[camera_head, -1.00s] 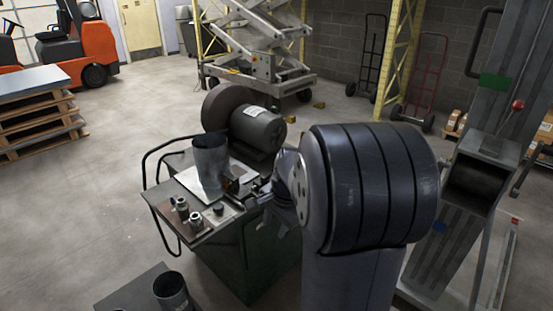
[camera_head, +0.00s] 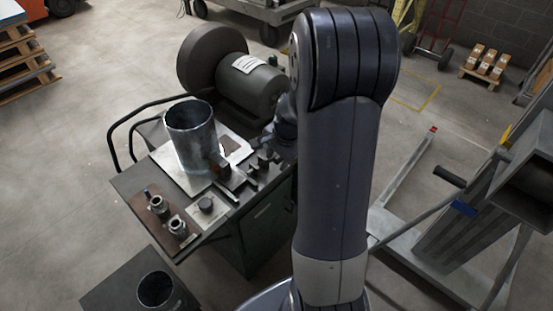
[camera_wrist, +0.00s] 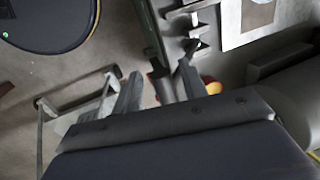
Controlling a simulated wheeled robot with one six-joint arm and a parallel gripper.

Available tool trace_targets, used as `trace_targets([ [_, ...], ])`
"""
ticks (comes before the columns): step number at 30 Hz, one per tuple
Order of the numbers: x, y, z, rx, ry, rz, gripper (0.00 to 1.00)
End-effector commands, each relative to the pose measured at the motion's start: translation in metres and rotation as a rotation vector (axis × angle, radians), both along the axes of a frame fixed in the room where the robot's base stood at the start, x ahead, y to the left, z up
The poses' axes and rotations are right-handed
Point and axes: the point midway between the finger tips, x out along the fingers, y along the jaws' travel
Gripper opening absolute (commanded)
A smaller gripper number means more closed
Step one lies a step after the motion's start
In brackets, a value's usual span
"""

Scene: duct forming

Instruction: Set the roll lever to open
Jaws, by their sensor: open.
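My gripper (camera_wrist: 160,88) is open in the wrist view, its two grey fingers apart. A dark rod-like part (camera_wrist: 158,82) shows between the fingers beside the bench edge. A red and yellow rounded part (camera_wrist: 212,86) shows just right of the right finger. I cannot tell which of these, if either, is the roll lever, or whether a finger touches it. In the head view my arm hides the gripper. The green bench (camera_head: 262,228) carries dark metal fixtures (camera_head: 226,184), and no lever setting can be read there.
A metal duct cylinder (camera_head: 190,140) stands on a light plate on the bench. Behind it is a motor with a round housing (camera_head: 212,58). Two small fittings (camera_head: 178,226) sit at the front left. A machine with a black handle (camera_head: 448,177) stands right.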

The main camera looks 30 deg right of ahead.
Motion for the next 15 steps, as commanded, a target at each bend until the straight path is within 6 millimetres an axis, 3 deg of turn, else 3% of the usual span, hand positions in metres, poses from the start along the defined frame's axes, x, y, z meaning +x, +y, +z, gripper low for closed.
trace_targets([
  [6,0.003,0.001,-0.015,0.000,0.000,-0.001,0.41],
  [15,0.004,0.001,-0.016,-0.001,-0.001,0.000,0.41],
])
